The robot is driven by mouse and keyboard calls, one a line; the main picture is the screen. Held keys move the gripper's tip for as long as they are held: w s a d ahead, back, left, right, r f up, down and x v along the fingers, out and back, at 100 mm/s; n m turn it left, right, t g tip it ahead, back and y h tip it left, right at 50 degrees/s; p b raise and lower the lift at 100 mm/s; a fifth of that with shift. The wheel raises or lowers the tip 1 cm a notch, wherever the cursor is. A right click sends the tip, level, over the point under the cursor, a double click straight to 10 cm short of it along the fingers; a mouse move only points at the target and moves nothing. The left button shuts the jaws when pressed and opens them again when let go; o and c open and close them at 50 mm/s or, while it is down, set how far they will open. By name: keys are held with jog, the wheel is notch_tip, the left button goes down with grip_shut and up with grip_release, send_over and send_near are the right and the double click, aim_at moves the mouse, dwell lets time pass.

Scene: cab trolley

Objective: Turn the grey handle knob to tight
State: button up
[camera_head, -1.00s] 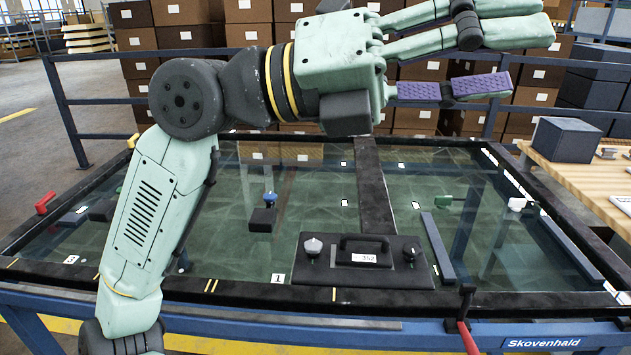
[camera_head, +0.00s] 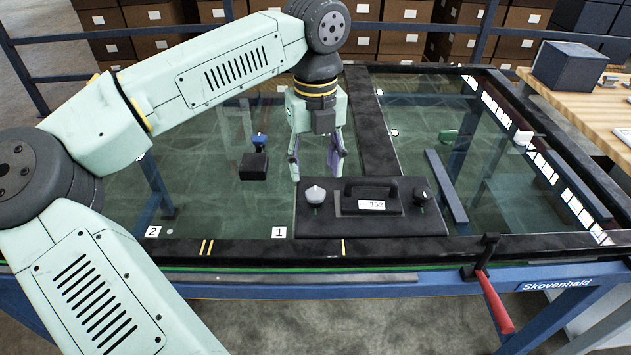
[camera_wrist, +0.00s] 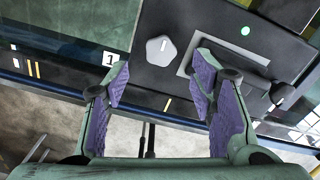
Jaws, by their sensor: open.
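The grey knob (camera_head: 315,195) sits on the left part of a black plate (camera_head: 310,223), left of a black handle (camera_head: 372,190) with a numbered white label. In the wrist view the grey knob (camera_wrist: 158,52) shows a lobed outline and a short pale mark on top. My gripper (camera_head: 315,168) hangs pointing down, above and just behind the knob. Its purple-padded fingers are open with nothing between them. In the wrist view my gripper (camera_wrist: 158,85) has the knob just beyond the gap between its fingertips, apart from both.
A black knob with a white mark (camera_head: 422,193) stands right of the handle. A blue knob on a dark block (camera_head: 258,150) is to the left. A red lever (camera_head: 495,302) sticks out at the front frame. The glass around the plate is mostly clear.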

aim_at(315, 192)
jog(key=shift+f+p, duration=0.3)
jog(key=shift+f, duration=2.5)
jog(key=shift+c, duration=0.3)
jog(key=c, duration=1.1)
